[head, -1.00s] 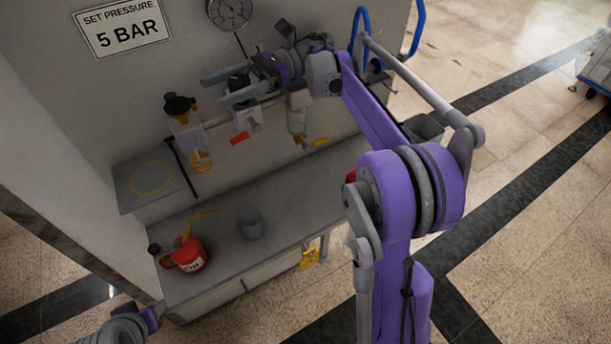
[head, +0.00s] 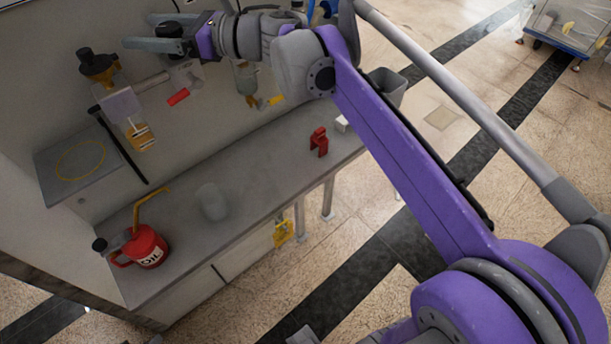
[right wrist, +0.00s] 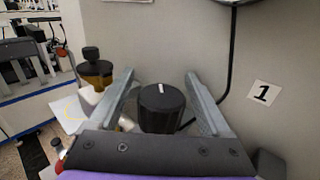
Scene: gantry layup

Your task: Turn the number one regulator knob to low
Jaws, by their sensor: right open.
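The black regulator knob (right wrist: 162,106) sits between the two fingers of my right gripper (right wrist: 159,75) in the right wrist view. A white pointer mark on its top points up in that view. The fingers are open, one on each side, and a gap shows between each finger and the knob. A white label with "1" (right wrist: 264,93) is on the panel to the right of the knob. In the head view my right gripper (head: 138,31) is at the wall panel, with the dark knob (head: 168,33) between its fingers.
The bench (head: 255,165) holds a red oil can (head: 148,247), a grey cup (head: 212,202) and a red part (head: 319,142).

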